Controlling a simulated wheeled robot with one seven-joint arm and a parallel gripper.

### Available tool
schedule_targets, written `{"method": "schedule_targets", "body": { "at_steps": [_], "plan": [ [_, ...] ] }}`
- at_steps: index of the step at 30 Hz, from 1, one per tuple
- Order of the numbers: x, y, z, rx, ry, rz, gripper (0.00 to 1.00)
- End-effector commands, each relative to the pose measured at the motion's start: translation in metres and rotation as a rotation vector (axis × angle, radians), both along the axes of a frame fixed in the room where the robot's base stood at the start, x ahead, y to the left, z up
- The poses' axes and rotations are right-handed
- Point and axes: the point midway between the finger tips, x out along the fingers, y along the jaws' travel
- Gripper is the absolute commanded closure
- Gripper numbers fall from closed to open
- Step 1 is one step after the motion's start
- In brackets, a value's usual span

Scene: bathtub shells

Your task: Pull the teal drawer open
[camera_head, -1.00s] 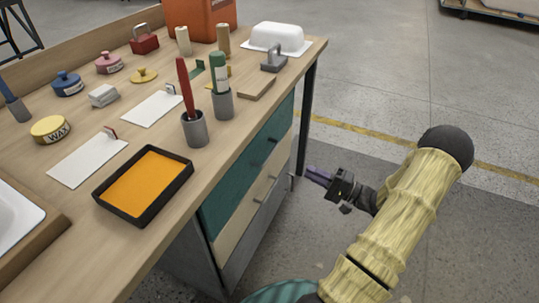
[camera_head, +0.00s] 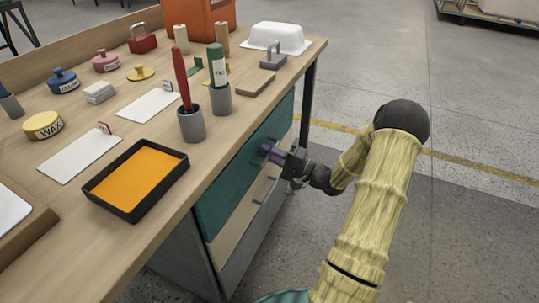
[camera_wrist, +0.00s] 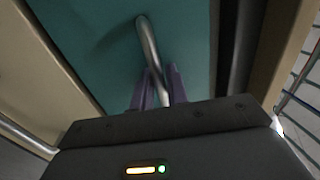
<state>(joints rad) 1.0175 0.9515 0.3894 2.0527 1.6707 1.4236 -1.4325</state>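The teal drawer (camera_head: 232,195) is the top drawer under the workbench, and its front looks flush with the cabinet. My gripper (camera_head: 266,151) is at its front, at the handle. In the wrist view the teal front (camera_wrist: 90,40) fills the upper middle. The drawer's grey metal bar handle (camera_wrist: 148,42) runs down between the two purple fingers of my gripper (camera_wrist: 158,85). The lower end of the handle is hidden behind the gripper body. I cannot tell whether the fingers press on the bar or stand slightly apart from it.
A pale wood drawer (camera_head: 235,235) and a grey drawer (camera_head: 245,262) are below the teal one. The workbench top (camera_head: 130,235) overhangs them, with an orange-filled tray (camera_head: 137,180) and cups (camera_head: 191,125) near its edge. The floor (camera_head: 455,220) to the right is clear.

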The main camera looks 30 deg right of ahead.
Motion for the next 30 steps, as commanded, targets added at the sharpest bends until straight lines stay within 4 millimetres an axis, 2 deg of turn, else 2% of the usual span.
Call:
{"method": "schedule_targets", "body": {
  "at_steps": [6,9,22,26,30],
  "plan": [
    [0.0,-0.001,0.0,0.0,0.0,-0.002,0.84],
    [0.0,-0.001,0.0,0.0,0.0,-0.002,1.0],
    [-0.006,-0.005,0.0,0.0,0.002,-0.001,1.0],
    [-0.017,-0.014,0.001,0.0,0.002,-0.002,1.0],
    [-0.036,-0.029,0.001,0.001,0.002,-0.004,1.0]
  ]
}}
